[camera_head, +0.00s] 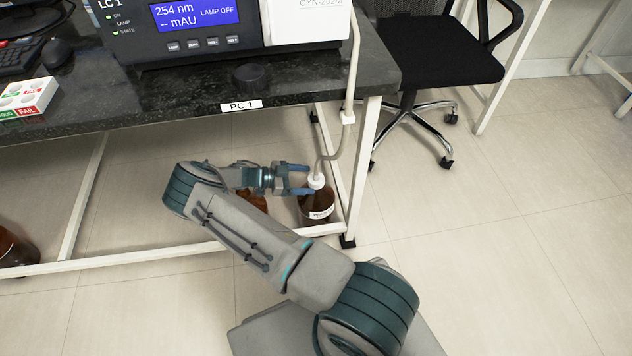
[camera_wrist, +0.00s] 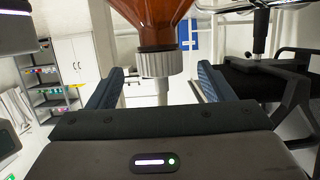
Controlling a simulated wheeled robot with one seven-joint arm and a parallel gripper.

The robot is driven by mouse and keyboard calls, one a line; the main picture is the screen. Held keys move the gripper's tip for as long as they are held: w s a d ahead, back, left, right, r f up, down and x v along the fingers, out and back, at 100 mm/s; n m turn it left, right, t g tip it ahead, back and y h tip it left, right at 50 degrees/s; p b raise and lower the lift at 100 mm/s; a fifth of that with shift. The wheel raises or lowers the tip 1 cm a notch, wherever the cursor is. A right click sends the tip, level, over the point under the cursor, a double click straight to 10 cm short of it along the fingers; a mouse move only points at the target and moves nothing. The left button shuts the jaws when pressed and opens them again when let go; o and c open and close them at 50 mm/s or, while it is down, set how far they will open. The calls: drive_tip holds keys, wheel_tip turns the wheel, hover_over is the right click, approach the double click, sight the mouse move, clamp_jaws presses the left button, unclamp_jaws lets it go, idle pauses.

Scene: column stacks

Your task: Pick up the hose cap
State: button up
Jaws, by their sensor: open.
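The hose cap (camera_head: 316,181) is white and sits on the neck of a brown bottle (camera_head: 318,203) with a white label. A pale hose runs up from the cap. The bottle stands on the floor under the bench, by its right front leg. My gripper (camera_head: 302,179) is open and level, its two fingers reaching toward the cap from the left. The wrist view is upside down. There, the ribbed cap (camera_wrist: 157,64) hangs from the amber bottle (camera_wrist: 158,22), in line with the gap between my fingers (camera_wrist: 160,84). I see no contact with either finger.
Another brown bottle (camera_head: 252,198) is partly hidden behind my arm. An office chair (camera_head: 425,60) stands at right; the floor there is clear.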

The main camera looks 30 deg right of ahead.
sight(313, 180)
drive_tip(key=b+x, duration=0.1)
drive_tip(key=x, duration=0.5)
drive_tip(key=shift+d, duration=0.15)
drive_tip(key=c, duration=1)
